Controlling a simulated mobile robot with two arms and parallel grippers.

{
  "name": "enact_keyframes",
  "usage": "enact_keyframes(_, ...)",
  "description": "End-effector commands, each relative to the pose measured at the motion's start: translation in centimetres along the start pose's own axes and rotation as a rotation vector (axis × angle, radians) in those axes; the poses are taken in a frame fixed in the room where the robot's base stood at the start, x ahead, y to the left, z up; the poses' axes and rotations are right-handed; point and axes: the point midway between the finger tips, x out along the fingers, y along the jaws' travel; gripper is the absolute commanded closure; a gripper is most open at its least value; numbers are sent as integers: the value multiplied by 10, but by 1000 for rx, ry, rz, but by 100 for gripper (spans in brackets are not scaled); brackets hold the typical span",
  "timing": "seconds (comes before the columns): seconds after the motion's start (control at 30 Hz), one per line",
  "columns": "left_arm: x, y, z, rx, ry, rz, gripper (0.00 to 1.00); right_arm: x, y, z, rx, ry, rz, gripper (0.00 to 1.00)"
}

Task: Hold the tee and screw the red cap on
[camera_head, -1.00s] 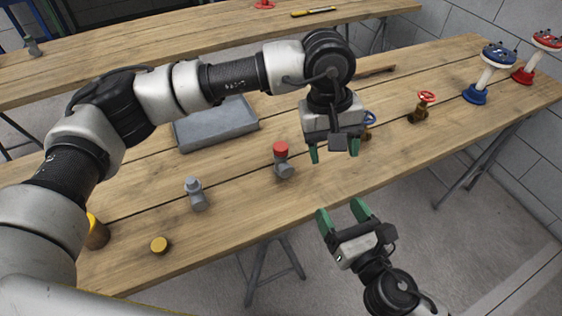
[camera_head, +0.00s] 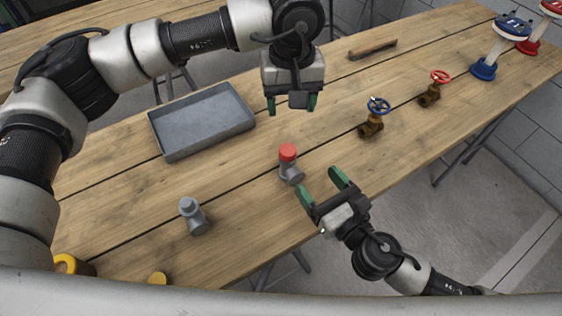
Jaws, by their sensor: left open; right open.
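The grey tee (camera_head: 291,174) sits on the wooden table near its front edge. The red cap (camera_head: 288,152) sits on top of the tee; I cannot tell how far it is threaded. My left gripper (camera_head: 291,106) is open and empty, pointing down above the table, behind the tee in the picture. My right gripper (camera_head: 322,182) is open and empty at the table's front edge, just right of the tee, its green fingers pointing towards it. Neither gripper visibly touches the tee or the cap.
A second grey fitting (camera_head: 194,216) stands to the left. A grey tray (camera_head: 203,121) lies behind. A blue-wheeled valve (camera_head: 374,116) and a red-wheeled valve (camera_head: 434,88) stand to the right. A wooden-handled tool (camera_head: 373,49) lies at the back. Yellow parts (camera_head: 73,265) are at front left.

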Motion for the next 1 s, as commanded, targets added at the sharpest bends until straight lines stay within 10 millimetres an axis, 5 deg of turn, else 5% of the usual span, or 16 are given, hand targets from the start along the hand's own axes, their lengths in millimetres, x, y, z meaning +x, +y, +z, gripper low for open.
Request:
enact_keyframes(0.5,63,0,0,0,0,1,39,0,0,-63,1,0,0,27)
enact_keyframes(1.0,65,0,0,0,0,1,39,1,0,-65,1,0,0,27)
